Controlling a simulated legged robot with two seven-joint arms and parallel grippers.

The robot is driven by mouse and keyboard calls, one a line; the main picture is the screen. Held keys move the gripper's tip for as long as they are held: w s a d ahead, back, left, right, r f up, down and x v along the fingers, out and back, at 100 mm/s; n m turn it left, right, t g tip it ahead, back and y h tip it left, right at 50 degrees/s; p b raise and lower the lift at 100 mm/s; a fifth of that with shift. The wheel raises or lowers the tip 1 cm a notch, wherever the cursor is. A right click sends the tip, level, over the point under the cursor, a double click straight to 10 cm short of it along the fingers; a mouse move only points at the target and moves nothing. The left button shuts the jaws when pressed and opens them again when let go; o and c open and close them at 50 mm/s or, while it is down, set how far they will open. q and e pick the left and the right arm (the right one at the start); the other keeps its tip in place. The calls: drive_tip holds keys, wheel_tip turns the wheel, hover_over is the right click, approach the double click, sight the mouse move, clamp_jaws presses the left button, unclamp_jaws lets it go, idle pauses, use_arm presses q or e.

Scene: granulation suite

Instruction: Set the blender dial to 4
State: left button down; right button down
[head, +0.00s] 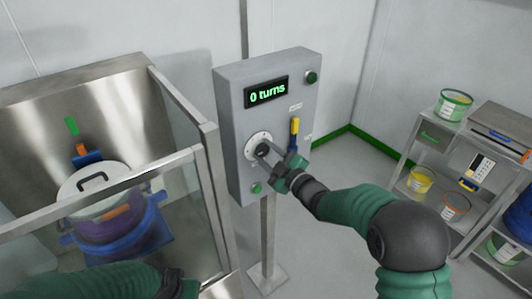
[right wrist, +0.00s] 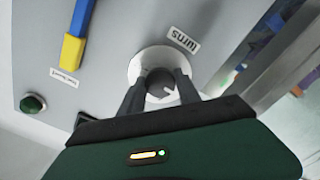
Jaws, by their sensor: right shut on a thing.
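The blender dial (head: 263,149) is a dark knob on a round white plate on the grey control box (head: 233,110).
A yellow and blue lever (head: 294,132) sits right of the dial, with green buttons (head: 311,77) above and below. A glass-sided steel enclosure (head: 207,185) with a lidded blue vessel (head: 112,240) stands at left. A shelf cart (head: 433,148) with tubs is at right.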

drive_tip(key=shift+m, duration=0.3)
drive_tip(key=m+p, duration=0.1)
drive_tip(key=m, duration=0.3)
drive_tip(key=shift+m, duration=0.3)
drive_tip(key=m+p, duration=0.1)
drive_tip(key=m, duration=0.5)
drive_tip(key=shift+p, duration=0.35)
drive_tip(key=shift+m, duration=0.3)
drive_tip(key=c, duration=0.9)
unclamp_jaws()
drive_tip(key=shift+o, duration=0.2)
drive_tip(key=shift+a, duration=0.1)
